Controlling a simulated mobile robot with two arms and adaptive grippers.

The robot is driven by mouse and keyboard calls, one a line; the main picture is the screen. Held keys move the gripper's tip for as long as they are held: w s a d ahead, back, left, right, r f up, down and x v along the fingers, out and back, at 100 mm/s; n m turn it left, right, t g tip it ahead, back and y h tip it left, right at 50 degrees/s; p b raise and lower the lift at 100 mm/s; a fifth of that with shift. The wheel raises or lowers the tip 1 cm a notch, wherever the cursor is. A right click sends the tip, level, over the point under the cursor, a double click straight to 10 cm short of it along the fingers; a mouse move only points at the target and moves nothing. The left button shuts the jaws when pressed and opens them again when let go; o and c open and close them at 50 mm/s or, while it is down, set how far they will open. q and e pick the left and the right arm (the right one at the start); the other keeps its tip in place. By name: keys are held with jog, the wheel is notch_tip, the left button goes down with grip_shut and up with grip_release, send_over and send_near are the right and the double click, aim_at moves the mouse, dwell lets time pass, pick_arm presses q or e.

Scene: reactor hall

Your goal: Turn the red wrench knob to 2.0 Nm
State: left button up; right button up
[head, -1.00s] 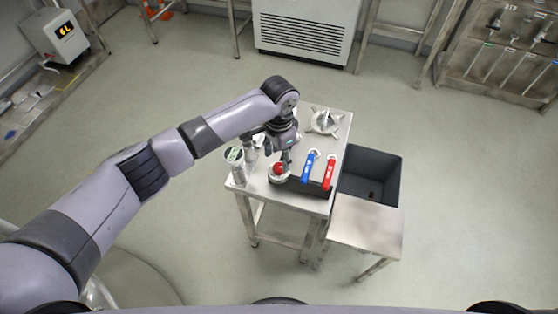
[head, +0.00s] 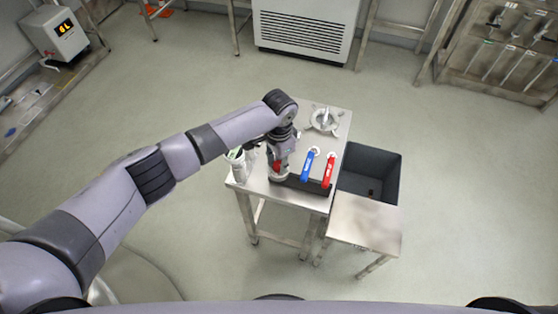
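The red wrench (head: 329,170) stands in a black holder (head: 300,184) on the small steel table, with a blue wrench (head: 308,165) to its left. A small red round piece (head: 277,167) on a pale round base (head: 278,177) is at the holder's left end. My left gripper (head: 278,169) points down right at this red piece and partly hides it. It is too small to tell whether the fingers are closed on it. The knob's scale or reading cannot be made out. My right gripper is not in view.
A white-and-green container (head: 237,165) stands at the left edge of the steel table (head: 258,187). A metal flanged part (head: 323,120) lies at the back. A dark open bin (head: 385,165) and a lower steel stand (head: 365,222) are to the right. The floor around is clear.

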pick_arm(q)
grip_shut()
jog(key=m, duration=0.5)
jog(key=shift+m, duration=0.3)
jog(key=m+b, duration=0.1)
jog(key=m, duration=0.5)
jog(key=m+b, duration=0.1)
jog(key=m, duration=0.5)
jog(key=shift+m, duration=0.3)
jog(key=m+b, duration=0.1)
jog(key=m, duration=0.4)
jog(key=shift+s, duration=0.1)
jog(key=shift+m+b, duration=0.3)
jog(key=shift+m, duration=0.1)
